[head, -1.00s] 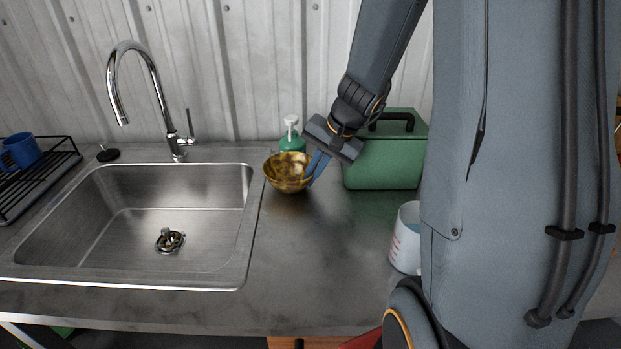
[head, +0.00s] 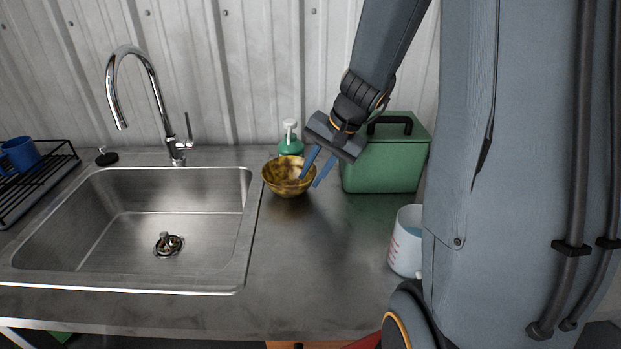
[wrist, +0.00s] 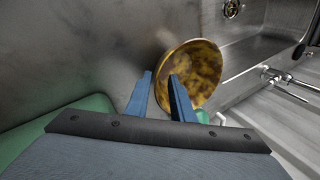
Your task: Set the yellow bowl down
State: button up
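The yellow bowl (head: 283,180) has a mottled brown-gold surface and stands upright on the grey counter (head: 318,245), just right of the sink. It also shows in the wrist view (wrist: 205,66). My gripper (head: 311,182) is at the bowl's right rim with its blue fingers spread apart. One finger reaches over the inside of the bowl and the other is outside the rim. In the wrist view my gripper (wrist: 160,84) also shows a clear gap between the fingers, with the near rim between them. I cannot tell whether either finger touches the bowl.
The steel sink (head: 245,215) with a tall faucet (head: 180,150) is to the left. A green soap bottle (head: 290,145) stands behind the bowl. A green box (head: 384,165) and a white cup (head: 404,250) are to the right. The front counter is clear.

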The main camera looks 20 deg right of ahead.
jog(key=b+v, duration=0.1)
jog(key=v, duration=0.9)
jog(key=shift+s+r, duration=0.1)
